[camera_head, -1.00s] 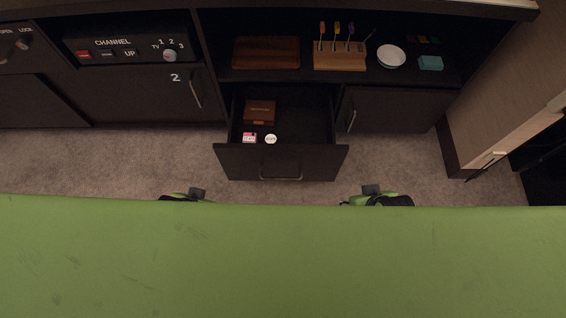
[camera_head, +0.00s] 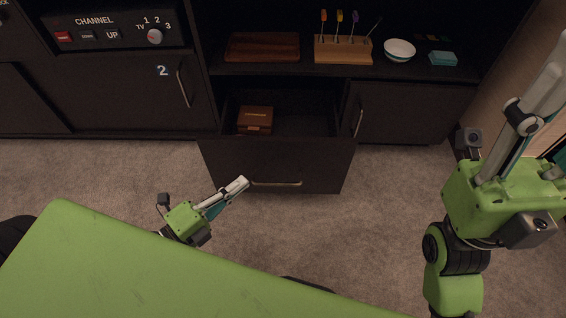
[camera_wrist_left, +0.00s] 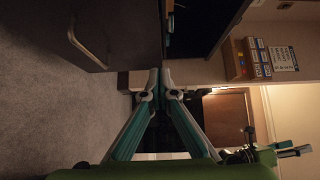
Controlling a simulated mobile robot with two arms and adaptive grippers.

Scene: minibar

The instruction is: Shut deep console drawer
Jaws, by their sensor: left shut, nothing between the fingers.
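The deep console drawer (camera_head: 320,170) is pulled out from the dark console, its dark front facing me with a metal handle (camera_head: 276,184). A brown wooden box (camera_head: 255,118) lies inside it; the drawer's near inside is hidden by the front panel. My left gripper (camera_head: 243,184) is shut and empty, its tips in front of the drawer front, left of the handle. Whether they touch cannot be told. In the left wrist view its fingertips (camera_wrist_left: 160,76) meet near a dark panel with a handle (camera_wrist_left: 82,45). My right gripper (camera_head: 535,100) is raised at the right, its tips unclear.
A brown board (camera_head: 262,46), a wooden tool rack (camera_head: 343,50), a white bowl (camera_head: 399,50) and a teal box (camera_head: 443,58) stand on the shelf above. Closed cabinet doors flank the drawer. Carpet (camera_head: 350,235) is clear in front.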

